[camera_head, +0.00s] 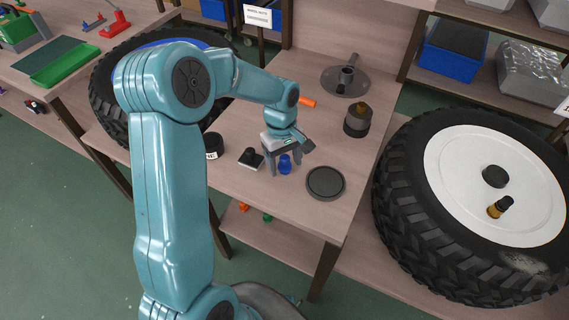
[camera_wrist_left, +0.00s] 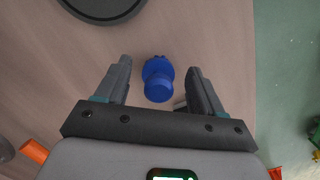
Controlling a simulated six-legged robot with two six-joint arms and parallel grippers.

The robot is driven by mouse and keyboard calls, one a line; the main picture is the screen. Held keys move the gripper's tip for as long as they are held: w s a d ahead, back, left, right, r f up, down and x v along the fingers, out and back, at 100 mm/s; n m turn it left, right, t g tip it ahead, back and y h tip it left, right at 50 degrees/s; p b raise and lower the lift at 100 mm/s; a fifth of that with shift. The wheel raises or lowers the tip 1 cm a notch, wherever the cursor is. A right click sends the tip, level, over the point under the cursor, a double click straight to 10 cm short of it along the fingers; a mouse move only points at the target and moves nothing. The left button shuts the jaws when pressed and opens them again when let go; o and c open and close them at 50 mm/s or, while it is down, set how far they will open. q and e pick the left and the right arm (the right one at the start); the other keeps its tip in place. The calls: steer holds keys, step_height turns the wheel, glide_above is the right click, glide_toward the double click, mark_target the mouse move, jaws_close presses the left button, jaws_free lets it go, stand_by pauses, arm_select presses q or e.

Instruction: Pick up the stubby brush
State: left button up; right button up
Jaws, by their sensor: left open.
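A short blue piece (camera_head: 285,163) with a rounded body stands on the wooden table, near its front edge. It may be the stubby brush; no bristles can be made out. My left gripper (camera_head: 283,168) is right above it, pointing down, with its fingers apart. In the left wrist view the blue piece (camera_wrist_left: 158,80) lies between the two open fingers of my left gripper (camera_wrist_left: 158,68), with a gap on both sides. The fingers do not appear to touch it. My right gripper is not in view.
A black disc (camera_head: 325,182) lies just right of the gripper. A small black part (camera_head: 251,158) lies left of it. A dark cylinder (camera_head: 357,119) and a grey flanged part (camera_head: 345,80) stand further back. An orange piece (camera_head: 307,101) is behind my arm. A large wheel (camera_head: 480,190) is at right.

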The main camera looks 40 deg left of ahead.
mark_target(285, 158)
arm_select(q)
steer(key=shift+f, duration=0.3)
steer(key=c, duration=1.2)
steer(key=shift+r, duration=0.1)
step_height(285, 158, up, 20)
steer(key=p, duration=0.2)
steer(key=o, duration=0.5)
steer(key=c, duration=0.3)
